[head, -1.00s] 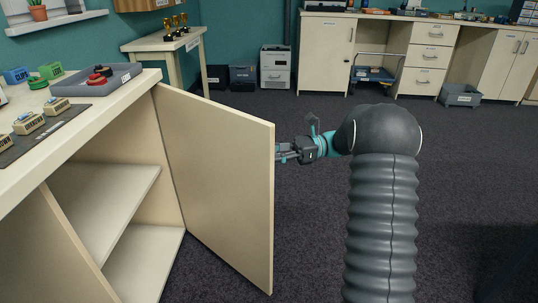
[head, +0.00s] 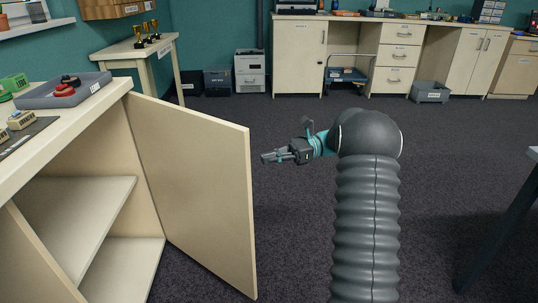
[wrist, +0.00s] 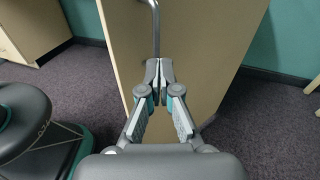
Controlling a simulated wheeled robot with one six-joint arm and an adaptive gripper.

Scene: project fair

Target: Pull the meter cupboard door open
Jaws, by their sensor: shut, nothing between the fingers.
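The cupboard door (head: 195,185) stands swung wide open in the head view, its inner face towards me. Its grey bar handle (wrist: 155,28) shows in the wrist view on the outer face, which is hidden in the head view. My gripper (head: 268,158) is shut and empty, just right of the door's free edge in the head view, with a small gap. In the wrist view the closed fingertips (wrist: 159,72) are in front of the door's outer face, in line with the handle's lower part. I cannot tell whether they touch it.
The open cupboard has a bare shelf (head: 80,205). A grey tray (head: 50,98) with red items sits on its top. Dark carpet (head: 290,230) is clear around my arm. A dark table leg (head: 500,225) stands at the right.

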